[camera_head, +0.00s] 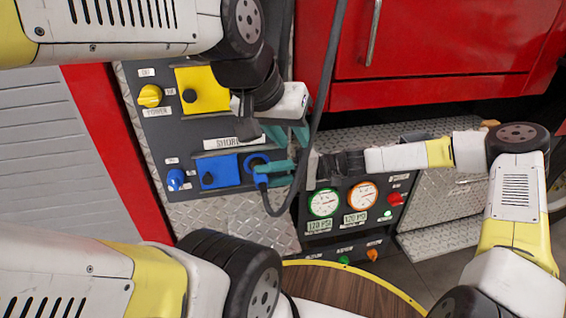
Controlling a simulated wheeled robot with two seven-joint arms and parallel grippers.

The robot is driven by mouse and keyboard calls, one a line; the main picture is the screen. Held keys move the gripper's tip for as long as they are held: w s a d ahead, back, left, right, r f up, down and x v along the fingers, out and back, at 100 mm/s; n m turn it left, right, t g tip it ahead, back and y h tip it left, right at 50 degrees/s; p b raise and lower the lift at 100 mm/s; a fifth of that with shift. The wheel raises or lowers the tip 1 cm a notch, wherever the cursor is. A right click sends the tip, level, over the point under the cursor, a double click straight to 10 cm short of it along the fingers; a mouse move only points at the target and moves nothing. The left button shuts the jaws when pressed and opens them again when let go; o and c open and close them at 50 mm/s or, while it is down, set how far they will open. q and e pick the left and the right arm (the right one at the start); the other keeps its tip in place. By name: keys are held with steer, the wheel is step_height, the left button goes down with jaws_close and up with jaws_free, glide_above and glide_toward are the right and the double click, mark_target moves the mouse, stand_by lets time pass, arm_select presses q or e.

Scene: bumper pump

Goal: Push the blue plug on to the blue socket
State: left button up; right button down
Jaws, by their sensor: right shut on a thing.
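The blue plug (261,180) is at the right end of the blue panel, in front of the round blue socket (254,160), which it partly covers. Whether it is seated or slightly apart I cannot tell. A dark cable (318,130) loops down from the plug and up past the red cabinet. My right gripper (280,169) reaches in from the right, its teal fingers shut on the plug. My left gripper (290,134) hangs just above it, its teal fingers looking apart with nothing visible between them, close beside the cable.
The blue cover plate (219,171) and a blue knob (176,180) are left of the socket. A yellow plate (203,90) and yellow knob (149,95) are above. Pressure gauges (325,201) sit lower right, below my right arm. A round wooden table (340,290) is in front.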

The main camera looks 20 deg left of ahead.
steer(key=shift+w+a, duration=0.1)
steer(key=c, duration=1)
jaws_free()
